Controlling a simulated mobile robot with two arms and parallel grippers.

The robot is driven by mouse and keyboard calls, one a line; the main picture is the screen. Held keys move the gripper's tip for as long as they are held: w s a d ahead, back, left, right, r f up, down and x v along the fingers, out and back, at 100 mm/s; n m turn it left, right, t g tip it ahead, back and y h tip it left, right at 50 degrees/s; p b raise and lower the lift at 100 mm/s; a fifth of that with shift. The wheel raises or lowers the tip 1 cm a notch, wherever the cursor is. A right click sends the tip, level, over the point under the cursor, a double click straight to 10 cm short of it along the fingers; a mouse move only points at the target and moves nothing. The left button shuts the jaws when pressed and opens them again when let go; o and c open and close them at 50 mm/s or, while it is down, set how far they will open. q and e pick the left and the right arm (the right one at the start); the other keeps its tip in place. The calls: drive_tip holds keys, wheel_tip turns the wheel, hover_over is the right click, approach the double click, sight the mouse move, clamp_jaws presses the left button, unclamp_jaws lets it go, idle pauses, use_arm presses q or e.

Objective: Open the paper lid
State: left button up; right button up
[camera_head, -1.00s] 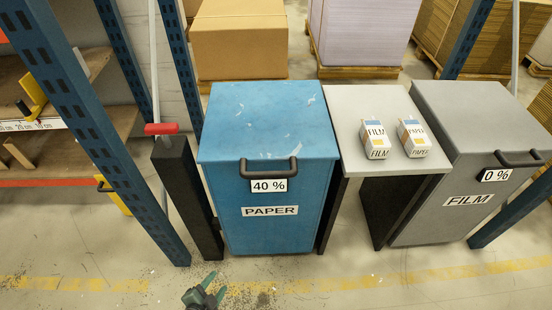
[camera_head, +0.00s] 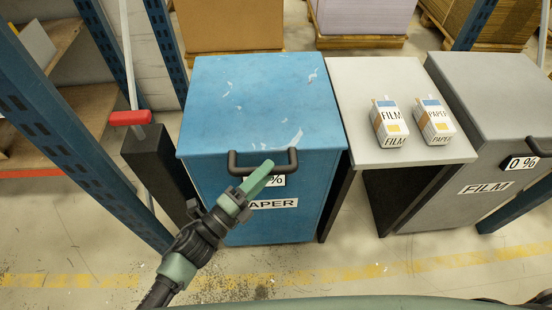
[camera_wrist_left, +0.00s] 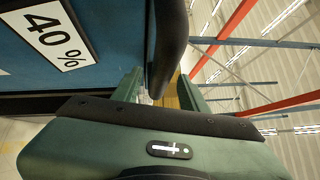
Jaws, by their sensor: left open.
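The blue paper bin (camera_head: 245,228) stands upright with its blue lid (camera_head: 250,95) closed. A black handle (camera_head: 290,166) sits on the front edge of the lid, above the partly hidden percentage and PAPER labels. My left gripper (camera_head: 256,183) is in front of the bin at the handle, with its green fingers pointing up toward it. In the left wrist view, the open gripper (camera_wrist_left: 158,92) has one finger on each side of the dark handle bar (camera_wrist_left: 168,45). Whether either finger touches the bar I cannot tell. The 40 % label (camera_wrist_left: 50,38) shows at the upper left.
A grey table (camera_head: 370,75) with two small boxes labelled FILM (camera_head: 388,122) and PAPER (camera_head: 434,121) stands right of the bin. The grey film bin (camera_head: 500,95) is beyond it. A dark post with a red top (camera_head: 130,118) and blue rack uprights stand at left.

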use_arm(q)
drive_tip(key=x, duration=0.4)
drive_tip(key=c, duration=0.9)
clamp_jaws()
use_arm(e)
drive_tip(key=shift+w+a+r, duration=0.3)
drive_tip(key=shift+a+r, duration=0.05)
drive_tip(key=shift+a, duration=0.3)
drive_tip(key=shift+d, duration=0.3)
